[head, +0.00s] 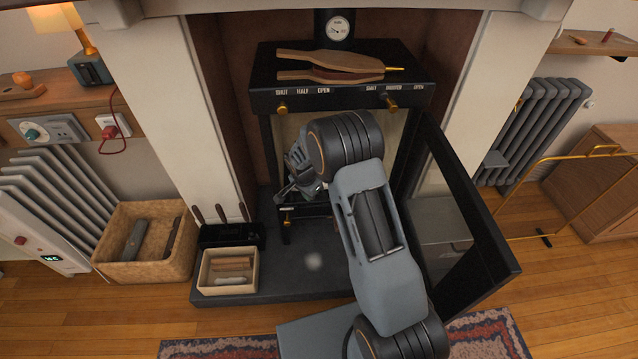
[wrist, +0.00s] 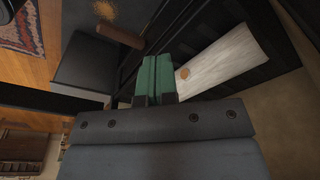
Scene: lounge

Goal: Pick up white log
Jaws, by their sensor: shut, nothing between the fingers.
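The white log (wrist: 225,62), pale with a round brown knot, lies on dark bars, apparently inside the stove, in the wrist view. I cannot make it out in the head view, where my arm covers part of the stove opening. My gripper (head: 300,172) is at the opening of the black stove (head: 340,95). In the wrist view its green fingertips (wrist: 154,78) are together with nothing between them. They are just left of the log's near end; I cannot tell whether they touch it.
The stove's glass door (head: 455,205) stands open to the right. A wicker basket (head: 112,272) holds a grey and a brown log. A small box of sticks (head: 207,283) and a black tool holder (head: 215,236) stand on the hearth. A brown rod (wrist: 118,36) lies near my fingertips.

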